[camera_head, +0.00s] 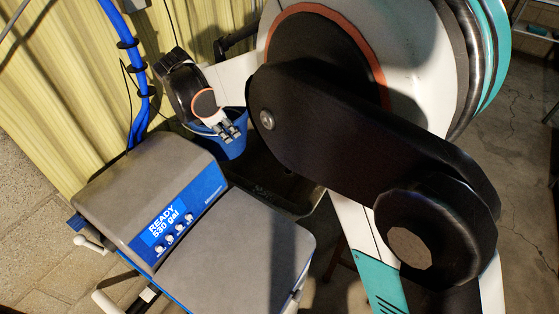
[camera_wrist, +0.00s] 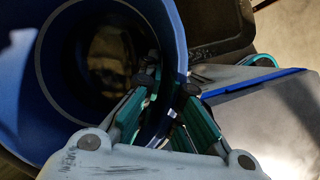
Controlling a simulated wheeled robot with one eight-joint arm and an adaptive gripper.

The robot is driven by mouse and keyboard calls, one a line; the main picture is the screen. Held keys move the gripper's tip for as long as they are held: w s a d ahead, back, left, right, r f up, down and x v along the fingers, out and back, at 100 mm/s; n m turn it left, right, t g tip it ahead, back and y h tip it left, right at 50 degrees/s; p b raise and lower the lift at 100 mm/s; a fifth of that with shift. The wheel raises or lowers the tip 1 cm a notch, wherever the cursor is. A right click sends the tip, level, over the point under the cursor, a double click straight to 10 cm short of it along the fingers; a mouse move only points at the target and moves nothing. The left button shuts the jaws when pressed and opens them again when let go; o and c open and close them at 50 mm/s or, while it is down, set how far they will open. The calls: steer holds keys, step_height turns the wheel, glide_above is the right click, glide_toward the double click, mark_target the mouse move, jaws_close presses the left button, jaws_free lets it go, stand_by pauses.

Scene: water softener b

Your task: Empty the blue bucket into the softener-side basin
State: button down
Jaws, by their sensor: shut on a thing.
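The blue bucket (camera_head: 234,148) is beyond the softener in the head view, mostly behind my gripper (camera_head: 227,131). It lies over or in front of the dark basin (camera_head: 275,187); I cannot tell whether they touch. In the wrist view the bucket (camera_wrist: 178,30) fills the left side, its mouth toward the camera. Its inside is dark with a brownish patch; I cannot tell how much it holds. My gripper (camera_wrist: 170,86) is shut on the bucket's rim, one finger inside and one outside. The dark basin also shows at the wrist view's top (camera_wrist: 215,25).
The grey softener (camera_head: 135,190), with a blue panel reading "READY 530 gal", stands close to the bucket and basin. Its casing also shows in the wrist view (camera_wrist: 265,125). Blue hoses (camera_head: 137,60) run along the yellow corrugated wall (camera_head: 70,75). My arm hides much of the centre and right.

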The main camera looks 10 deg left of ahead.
steer(key=w+d+f+m+g+y+b, duration=0.1)
steer(key=w+d+f+g+y+b, duration=0.1)
steer(key=d+f+y+b, duration=0.3)
step_height(320, 180, down, 5)
steer(key=g+y, duration=0.1)
steer(key=y, duration=0.1)
steer(key=shift+w+d+y+b, duration=0.25)
steer(key=shift+y+b, duration=0.05)
stand_by(0.8)
steer(key=shift+w+d+g, duration=0.1)
steer(key=shift+d+g, duration=0.05)
steer(key=shift+g, duration=0.15)
steer(key=shift+w+d+f+g+y+b, duration=0.1)
steer(key=shift+d+g+y+b, duration=0.1)
steer(key=shift+y+b, duration=0.3)
steer(key=shift+d+f+g+y+b, duration=0.1)
steer(key=shift+g+y+b, duration=0.1)
steer(key=shift+y+b, duration=0.3)
stand_by(1.2)
steer(key=shift+f, duration=0.1)
steer(key=shift+f+y, duration=0.15)
steer(key=shift+y, duration=0.15)
steer(key=shift+w+d+f+y+b, duration=0.1)
steer(key=shift+f+y+b, duration=0.25)
steer(key=shift+b, duration=0.25)
stand_by(0.4)
steer(key=shift+d+f+b, duration=0.1)
steer(key=shift+f+b, duration=0.2)
steer(key=shift+b, duration=0.05)
